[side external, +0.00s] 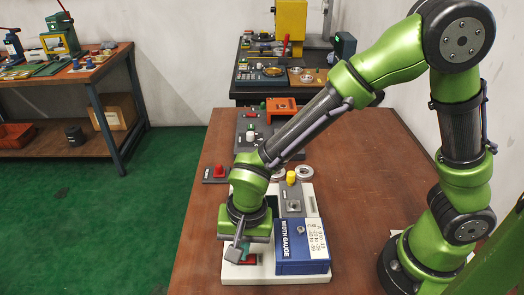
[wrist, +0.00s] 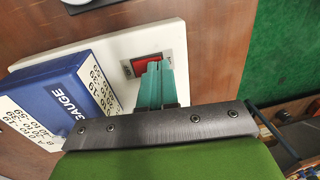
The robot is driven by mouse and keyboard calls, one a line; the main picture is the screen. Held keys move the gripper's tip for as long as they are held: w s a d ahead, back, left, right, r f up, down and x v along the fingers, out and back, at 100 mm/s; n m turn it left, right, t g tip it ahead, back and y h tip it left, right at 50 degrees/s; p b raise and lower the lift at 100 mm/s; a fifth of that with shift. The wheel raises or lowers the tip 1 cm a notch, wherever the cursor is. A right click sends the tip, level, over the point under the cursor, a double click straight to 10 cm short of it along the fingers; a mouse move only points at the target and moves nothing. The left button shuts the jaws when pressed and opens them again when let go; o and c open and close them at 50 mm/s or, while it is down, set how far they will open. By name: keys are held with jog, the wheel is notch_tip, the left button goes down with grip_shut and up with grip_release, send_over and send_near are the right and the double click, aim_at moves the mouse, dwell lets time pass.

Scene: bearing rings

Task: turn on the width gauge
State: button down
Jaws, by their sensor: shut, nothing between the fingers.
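The width gauge is a blue box (side external: 302,247) with "WIDTH GAUGE" lettering and a printed number label, on a white base plate (side external: 235,273). The blue box also shows at the left in the wrist view (wrist: 50,105). A red switch (wrist: 146,63) in a grey frame sits on the white plate beside the box; it shows partly in the side view (side external: 249,261). My gripper (wrist: 154,68) is shut and empty, its teal fingers pointing down at the red switch and covering part of it. I cannot tell whether the fingertips touch the switch.
Behind the gauge are a grey block (side external: 292,202), a yellow knob (side external: 291,177), metal rings (side external: 304,173) and a red button on a dark plate (side external: 216,173). An orange part (side external: 281,106) lies farther back. The brown table (side external: 365,170) is clear to the right.

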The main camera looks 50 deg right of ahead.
jog(key=shift+f, duration=0.25)
jog(key=shift+w+f, duration=0.1)
jog(key=shift+f, duration=0.1)
dwell(0.4)
jog(key=shift+s+d+r, duration=0.25)
jog(key=shift+s+d, duration=0.3)
jog(key=shift+s, duration=0.05)
jog(key=shift+r, duration=0.1)
notch_tip(320, 180, up, 14)
jog(key=w+a, duration=0.1)
jog(key=shift+a, duration=0.15)
jog(key=shift+w, duration=0.1)
